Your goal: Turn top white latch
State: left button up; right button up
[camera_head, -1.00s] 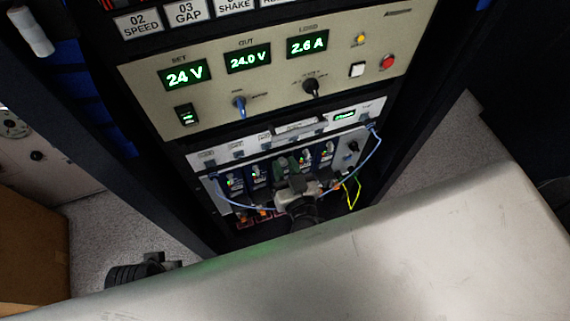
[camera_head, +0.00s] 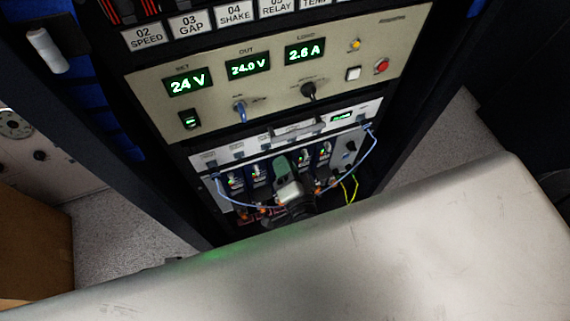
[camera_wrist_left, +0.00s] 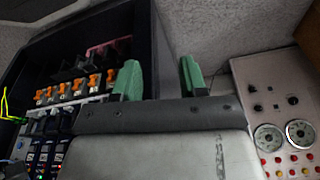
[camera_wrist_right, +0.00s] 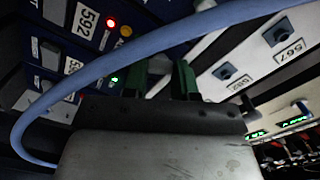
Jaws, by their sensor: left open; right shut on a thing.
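The white strip (camera_head: 208,160) runs across the top of the module rack, under the beige power panel. Small dark latches or knobs with labels sit on it, and one shows in the right wrist view (camera_wrist_right: 278,32). I cannot tell which is the top white latch. My right gripper (camera_head: 283,165) reaches up to the middle of the rack just below the strip. In the right wrist view its green fingers (camera_wrist_right: 160,80) are shut on a small part of the rack, mostly hidden. My left gripper (camera_wrist_left: 160,82) is open and empty, low in front of the rack.
A blue cable (camera_head: 372,150) loops across the rack front and passes close before the right wrist camera (camera_wrist_right: 150,50). Blue modules (camera_head: 325,152) with lights stand beside the right gripper. Orange connectors (camera_wrist_left: 78,85) line the rack. A brown box (camera_head: 35,245) stands at left.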

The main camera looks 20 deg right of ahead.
pick_arm(q)
jog(key=shift+w+r+b, duration=0.15)
jog(key=shift+r, duration=0.35)
jog(key=shift+w+r+b, duration=0.15)
jog(key=shift+r, duration=0.35)
pick_arm(e)
jog(key=shift+f+m, duration=0.15)
jog(key=shift+m, duration=2.75)
pick_arm(q)
jog(key=shift+r, duration=0.15)
pick_arm(e)
jog(key=o, duration=0.9)
pick_arm(q)
jog(key=shift+s+f, duration=0.1)
jog(key=shift+f, duration=0.3)
pick_arm(e)
jog(key=s, duration=1.1)
jog(key=shift+d, duration=0.25)
